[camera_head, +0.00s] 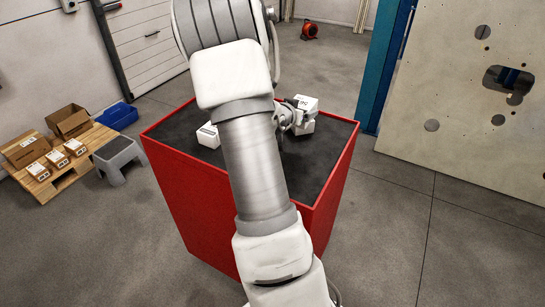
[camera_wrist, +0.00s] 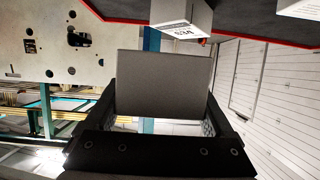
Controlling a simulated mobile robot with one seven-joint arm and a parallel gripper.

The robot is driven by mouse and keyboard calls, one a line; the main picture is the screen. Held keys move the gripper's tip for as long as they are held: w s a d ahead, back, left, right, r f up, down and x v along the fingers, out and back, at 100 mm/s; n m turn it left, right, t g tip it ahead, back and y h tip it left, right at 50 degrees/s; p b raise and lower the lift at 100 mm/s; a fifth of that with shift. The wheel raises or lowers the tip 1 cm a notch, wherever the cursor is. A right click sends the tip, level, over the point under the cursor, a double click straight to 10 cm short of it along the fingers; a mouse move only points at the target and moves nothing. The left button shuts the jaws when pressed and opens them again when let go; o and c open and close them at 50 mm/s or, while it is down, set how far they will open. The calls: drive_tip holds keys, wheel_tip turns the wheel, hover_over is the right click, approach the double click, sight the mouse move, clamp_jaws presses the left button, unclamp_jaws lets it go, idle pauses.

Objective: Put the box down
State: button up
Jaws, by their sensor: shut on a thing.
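In the wrist view my gripper (camera_wrist: 163,118) is shut on a box (camera_wrist: 162,82), whose plain grey face shows between the two fingers. A white box with a printed label (camera_wrist: 182,14) is just beyond it, close to or touching it in the picture. In the head view my gripper (camera_head: 290,116) is partly hidden by my arm, over the right part of the red-sided table (camera_head: 195,190).
Another white box (camera_head: 208,135) stands on the left of the dark tabletop. The front of the top looks clear. A pallet (camera_head: 72,170) with cardboard boxes and a grey step stool (camera_head: 118,158) are at left. A blue post (camera_head: 380,70) and a perforated panel (camera_head: 450,110) are at right.

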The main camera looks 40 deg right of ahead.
drive_tip(key=a+f, duration=0.2)
drive_tip(key=a, duration=0.1)
drive_tip(key=a+f, duration=0.2)
drive_tip(key=a, duration=0.2)
drive_tip(key=w+a+f, duration=0.1)
drive_tip(key=a+f, duration=0.1)
drive_tip(key=a, duration=0.2)
drive_tip(key=shift+f, duration=2.05)
drive_tip(key=shift+f, duration=0.2)
drive_tip(key=o, duration=1.2)
drive_tip(key=shift+f, duration=0.1)
drive_tip(key=shift+o, duration=0.9)
